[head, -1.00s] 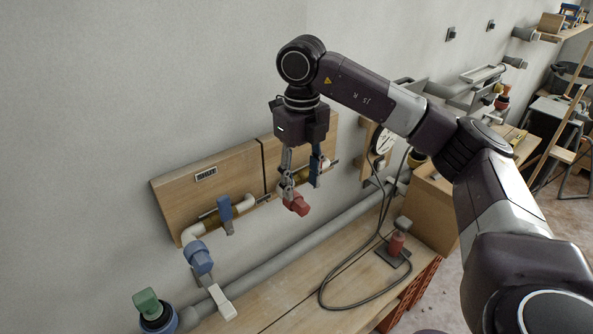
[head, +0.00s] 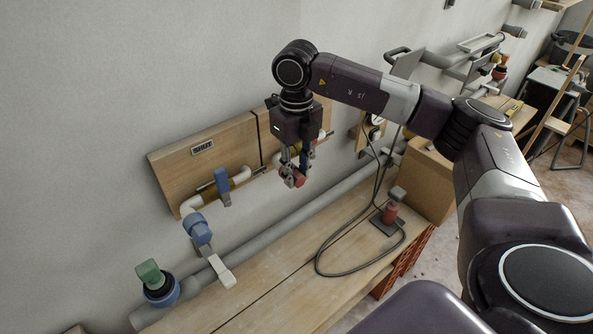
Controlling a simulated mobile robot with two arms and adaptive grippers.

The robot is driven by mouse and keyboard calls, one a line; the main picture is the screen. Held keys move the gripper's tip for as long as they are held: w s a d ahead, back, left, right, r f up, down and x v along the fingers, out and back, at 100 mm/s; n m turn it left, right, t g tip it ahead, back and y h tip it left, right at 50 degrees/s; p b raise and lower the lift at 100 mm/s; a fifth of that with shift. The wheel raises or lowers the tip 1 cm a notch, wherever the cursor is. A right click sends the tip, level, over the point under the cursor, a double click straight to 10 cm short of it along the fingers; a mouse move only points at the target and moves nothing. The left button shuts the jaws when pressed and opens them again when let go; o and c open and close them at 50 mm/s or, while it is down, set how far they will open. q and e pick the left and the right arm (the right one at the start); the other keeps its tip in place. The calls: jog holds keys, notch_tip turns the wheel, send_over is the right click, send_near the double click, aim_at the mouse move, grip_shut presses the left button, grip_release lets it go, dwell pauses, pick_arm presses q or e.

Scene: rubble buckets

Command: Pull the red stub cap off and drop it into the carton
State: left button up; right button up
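The red stub cap (head: 300,181) shows in the head view just below the wooden wall board, partly hidden by my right gripper. My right gripper (head: 295,176) points down, with its fingertips at the cap. One finger overlaps the cap's left side. Whether the fingers are closed on it cannot be told. A brown carton (head: 430,186) stands to the right, at the far end of the workbench, and its inside is not clearly visible. My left gripper is not in view.
The wooden board (head: 170,172) carries pipes and a blue-handled valve (head: 222,187). A grey pipe (head: 290,219) runs along the wall. A hose (head: 322,262) and a red-bodied device (head: 390,213) lie on the bench.

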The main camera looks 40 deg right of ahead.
jog(key=shift+c, duration=1.3)
jog(key=o, duration=0.4)
grip_shut()
jog(key=shift+s, duration=0.2)
jog(key=shift+s+d, duration=0.1)
jog(key=shift+s, duration=0.9)
jog(key=shift+s, duration=0.35)
jog(key=shift+s+d+b, duration=0.15)
jog(key=shift+s+b, duration=0.35)
jog(key=shift+s, duration=0.65)
